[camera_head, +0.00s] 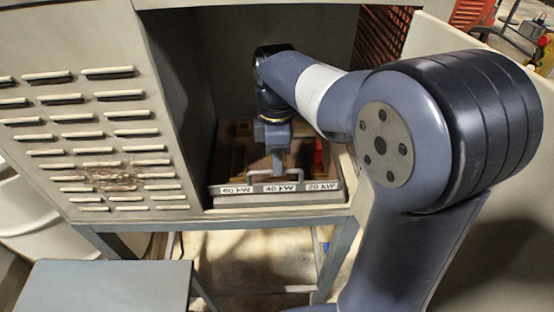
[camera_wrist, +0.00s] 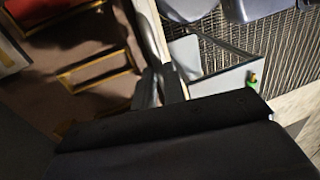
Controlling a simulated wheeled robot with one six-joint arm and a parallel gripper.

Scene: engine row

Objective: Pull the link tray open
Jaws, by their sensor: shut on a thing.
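The link tray (camera_head: 240,200) sits low in the opening of a grey cabinet. Its front carries labels reading 60 kW, 40 kW and 20 kW. A metal handle (camera_head: 258,182) stands at the middle of the front. My gripper (camera_head: 279,170) reaches down from above and is shut on this handle. In the wrist view, the two dark fingers (camera_wrist: 162,86) are close together beside the tray's front wall (camera_wrist: 150,25). The handle itself is mostly hidden there by the gripper body. Yellow-edged compartments (camera_wrist: 98,70) show inside the tray.
The cabinet's louvred side panel (camera_head: 100,135) is at the left, with another panel at the right. The cabinet stands on a blue-grey frame (camera_head: 330,260). A flat blue-grey surface (camera_head: 105,285) stands at the lower left. The floor in front of the tray looks clear.

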